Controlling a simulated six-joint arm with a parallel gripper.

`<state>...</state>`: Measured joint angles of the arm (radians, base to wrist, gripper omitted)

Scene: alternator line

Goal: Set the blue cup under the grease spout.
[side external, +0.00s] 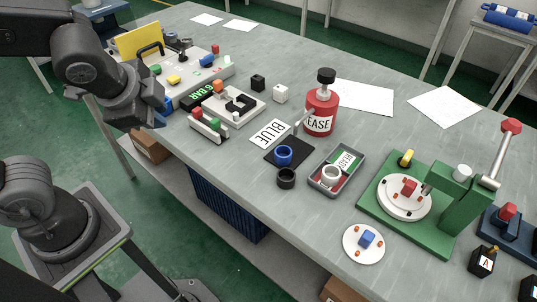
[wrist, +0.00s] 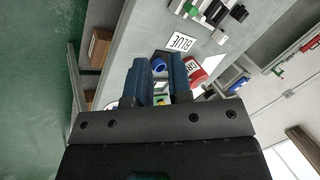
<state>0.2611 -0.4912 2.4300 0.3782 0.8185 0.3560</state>
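The blue cup (side external: 283,156) stands upright on a dark square mat (side external: 300,154), close to the red grease bottle (side external: 320,112). The bottle has a black knob on top, and its thin spout (side external: 297,128) points toward the mat. I cannot tell whether the cup is directly below the spout tip. My gripper (side external: 158,108) is at the upper left, far from the cup. In the wrist view my gripper (wrist: 161,82) is open and empty, with the blue cup (wrist: 159,64) seen beyond its fingers. The bottle is partly hidden there by a finger.
A black cup (side external: 286,178) stands just in front of the mat. A white cup (side external: 331,176) is in a grey tray (side external: 324,188) marked READY. A BLUE card (side external: 270,134) lies beside the mat. A green press (side external: 440,205) stands right; fixtures with coloured parts (side external: 215,118) stand left.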

